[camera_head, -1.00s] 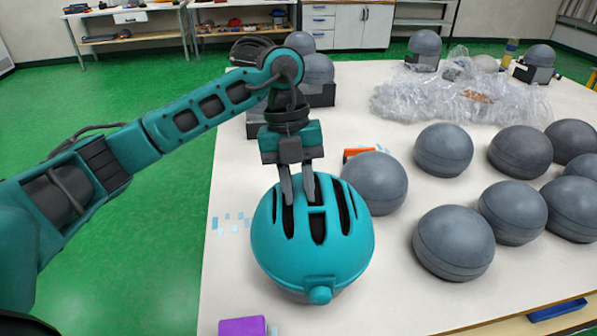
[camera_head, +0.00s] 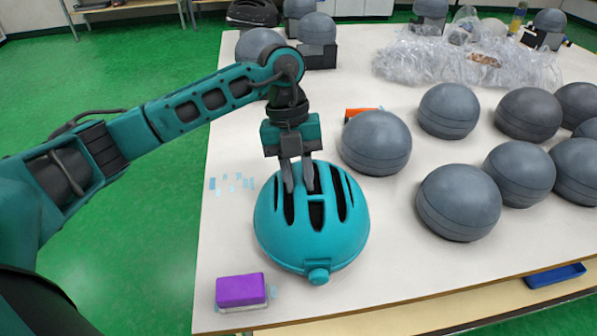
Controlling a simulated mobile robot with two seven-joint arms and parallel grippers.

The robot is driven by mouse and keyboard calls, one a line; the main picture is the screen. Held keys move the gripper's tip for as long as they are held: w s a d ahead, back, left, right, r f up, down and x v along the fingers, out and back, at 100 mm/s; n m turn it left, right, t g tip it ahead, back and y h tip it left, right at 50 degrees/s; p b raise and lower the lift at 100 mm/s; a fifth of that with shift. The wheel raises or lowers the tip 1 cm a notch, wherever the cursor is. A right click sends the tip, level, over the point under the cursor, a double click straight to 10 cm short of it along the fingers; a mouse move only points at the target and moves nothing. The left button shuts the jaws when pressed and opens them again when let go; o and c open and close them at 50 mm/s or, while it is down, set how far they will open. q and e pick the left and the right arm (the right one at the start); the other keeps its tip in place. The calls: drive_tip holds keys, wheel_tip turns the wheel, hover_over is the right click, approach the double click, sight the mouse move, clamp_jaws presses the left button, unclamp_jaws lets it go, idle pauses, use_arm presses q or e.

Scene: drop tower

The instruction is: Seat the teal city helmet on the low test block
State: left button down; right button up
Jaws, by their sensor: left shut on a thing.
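The teal city helmet (camera_head: 328,243) has dark slots and a small knob at its front. My left gripper (camera_head: 299,188) points down with its fingers at the slots in the helmet's top and is shut on it. The helmet's underside is hidden, so I cannot tell whether it touches the table or something beneath it. Several grey dome-shaped blocks stand on the table; the nearest to the helmet (camera_head: 377,143) is behind it to the right, another (camera_head: 458,203) further right. I cannot tell which is the low test block. My right gripper is not in view.
A purple block (camera_head: 240,290) lies at the table's front left corner. Blue tape marks (camera_head: 232,182) are left of the helmet. An orange item (camera_head: 362,112) and crumpled clear wrap (camera_head: 455,58) lie further back.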

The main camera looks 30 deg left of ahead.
use_arm(q)
drive_tip(key=shift+p, duration=0.3)
idle(0.4)
drive_tip(key=shift+f+b, duration=0.3)
drive_tip(key=shift+f, duration=0.2)
idle(0.4)
drive_tip(key=c, duration=0.8)
unclamp_jaws()
drive_tip(key=shift+c, duration=0.2)
drive_tip(key=c, duration=0.4)
drive_tip(key=shift+o, duration=0.2)
drive_tip(key=shift+r, duration=0.15)
drive_tip(key=shift+r+p, duration=0.85)
drive_tip(key=shift+p, duration=0.05)
